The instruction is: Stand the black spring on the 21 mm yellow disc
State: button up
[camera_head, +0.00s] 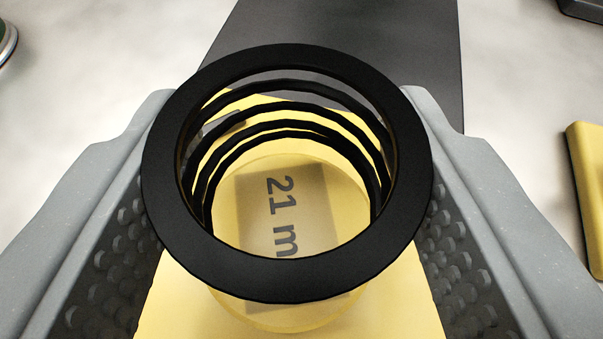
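The black spring (287,275) is upright between the two grey fingers of my gripper (290,200), its flat top ring facing the camera. Both fingers press against its sides, so the gripper is shut on it. Through the coils I see the yellow disc (228,205) with a grey label reading "21 m"; the rest of the text is hidden by the ring. The disc lies below the spring, roughly under its opening and a little nearer the bottom of the picture. I cannot tell whether the spring's lower end touches the disc.
The disc lies on a yellow plate (400,310). A dark grey mat (340,30) extends behind it on a pale surface. Another yellow block (588,180) is at the right edge. A dark object (583,8) is at the top right, and a round item (6,40) at the top left.

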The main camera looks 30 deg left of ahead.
jog(key=shift+f, duration=0.8)
jog(key=o, duration=0.9)
jog(key=shift+o, duration=0.2)
jog(key=p+v, duration=0.2)
jog(key=v, duration=1)
jog(key=shift+r+p, duration=0.1)
jog(key=shift+p, duration=0.2)
